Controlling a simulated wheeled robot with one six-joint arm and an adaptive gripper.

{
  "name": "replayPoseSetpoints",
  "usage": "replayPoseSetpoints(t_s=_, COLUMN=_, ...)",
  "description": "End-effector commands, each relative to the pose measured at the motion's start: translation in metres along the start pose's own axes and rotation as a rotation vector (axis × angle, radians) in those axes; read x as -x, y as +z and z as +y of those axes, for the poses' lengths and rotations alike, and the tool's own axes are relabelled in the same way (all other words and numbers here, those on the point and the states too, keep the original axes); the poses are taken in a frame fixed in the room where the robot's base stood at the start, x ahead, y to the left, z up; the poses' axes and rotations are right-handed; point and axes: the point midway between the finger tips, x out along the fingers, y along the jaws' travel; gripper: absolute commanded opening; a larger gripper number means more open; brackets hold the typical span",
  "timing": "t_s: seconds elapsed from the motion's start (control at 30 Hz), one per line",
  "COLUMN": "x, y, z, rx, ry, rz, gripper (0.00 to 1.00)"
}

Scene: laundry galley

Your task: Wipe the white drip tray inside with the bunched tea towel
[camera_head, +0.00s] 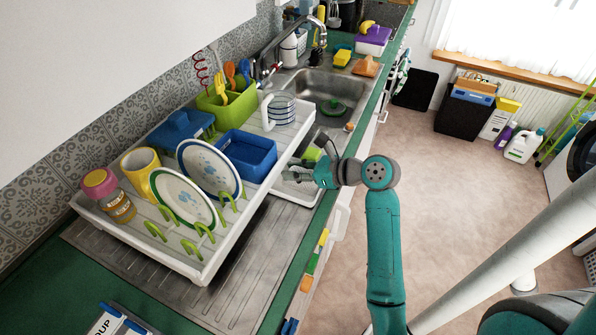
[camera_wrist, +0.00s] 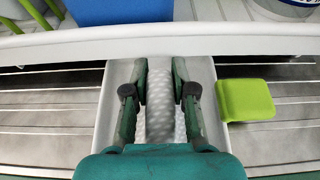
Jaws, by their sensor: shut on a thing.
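The white drip tray (camera_wrist: 112,88) sits on the steel drainboard, partly under the front edge of the dish rack, in the wrist view. My gripper (camera_wrist: 160,75) is inside the tray's outline, fingers pointing toward the rack. It is shut on the bunched tea towel (camera_wrist: 160,112), which is pale and textured and shows between the fingers. The towel's lower end and whether it touches the tray floor are hidden.
The white dish rack (camera_head: 215,262) holds plates (camera_head: 182,200), a blue tub (camera_head: 246,155), a yellow mug and a jar. A lime green block (camera_wrist: 246,100) stands close to the tray's right side. The steel sink (camera_head: 315,86) lies beyond. The drainboard (camera_head: 245,290) in front is clear.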

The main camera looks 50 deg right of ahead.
Motion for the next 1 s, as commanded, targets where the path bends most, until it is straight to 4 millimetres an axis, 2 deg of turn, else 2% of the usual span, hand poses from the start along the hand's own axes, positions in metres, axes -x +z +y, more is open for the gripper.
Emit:
replayPoseSetpoints(t_s=0.63, x=0.017, y=-0.005, z=0.0, rx=-0.001, ry=-0.001, rz=0.0, gripper=0.0)
replayPoseSetpoints(t_s=1.0, x=0.006, y=-0.002, z=0.0, rx=0.0, ry=0.0, rz=-0.002, gripper=0.0)
